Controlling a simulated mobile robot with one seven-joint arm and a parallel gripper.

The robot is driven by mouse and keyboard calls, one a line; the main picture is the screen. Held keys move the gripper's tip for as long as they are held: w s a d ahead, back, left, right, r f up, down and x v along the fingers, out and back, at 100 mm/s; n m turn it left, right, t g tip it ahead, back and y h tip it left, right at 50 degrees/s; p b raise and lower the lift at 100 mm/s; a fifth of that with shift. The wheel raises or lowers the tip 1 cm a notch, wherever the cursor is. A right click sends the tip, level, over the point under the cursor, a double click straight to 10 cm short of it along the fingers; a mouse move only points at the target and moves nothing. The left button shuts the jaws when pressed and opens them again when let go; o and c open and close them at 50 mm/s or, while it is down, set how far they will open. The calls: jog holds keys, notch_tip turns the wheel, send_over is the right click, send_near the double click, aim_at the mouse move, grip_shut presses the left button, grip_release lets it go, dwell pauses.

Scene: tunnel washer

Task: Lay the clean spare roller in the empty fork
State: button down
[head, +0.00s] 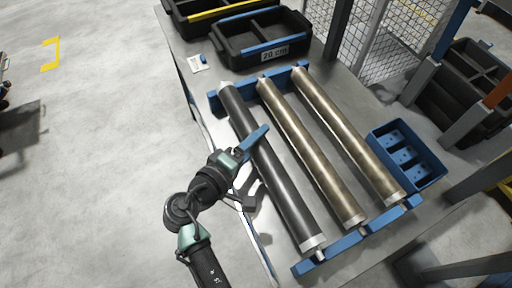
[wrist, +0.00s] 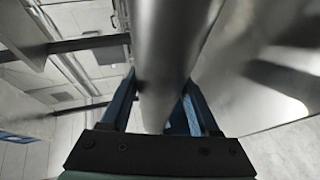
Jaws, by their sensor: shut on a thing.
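The dark grey roller (head: 270,165) with pale end collars lies lengthwise at the left of the blue rack in the head view. My gripper (head: 254,146) is shut around it, nearer its far end. In the wrist view the roller (wrist: 170,45) passes between the blue fingers of my gripper (wrist: 160,110). Its ends are over the left ends of the far blue fork bar (head: 300,72) and the near fork bar (head: 345,243). I cannot tell whether it rests in the forks or hangs just above them. The fork slots under it are hidden.
Two brownish metal rollers, a middle one (head: 310,150) and a right one (head: 345,135), lie parallel in the rack. A blue compartment tray (head: 432,160) stands right of it. Black bins (head: 240,45) stand at the table's far end. A mesh fence (head: 385,40) is behind.

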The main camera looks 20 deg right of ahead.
aim_at(255, 150)
jog(key=shift+f, duration=1.3)
jog(key=shift+f, duration=0.1)
jog(key=shift+f+b, duration=0.15)
jog(key=shift+b, duration=0.15)
jog(key=shift+c, duration=0.6)
grip_release()
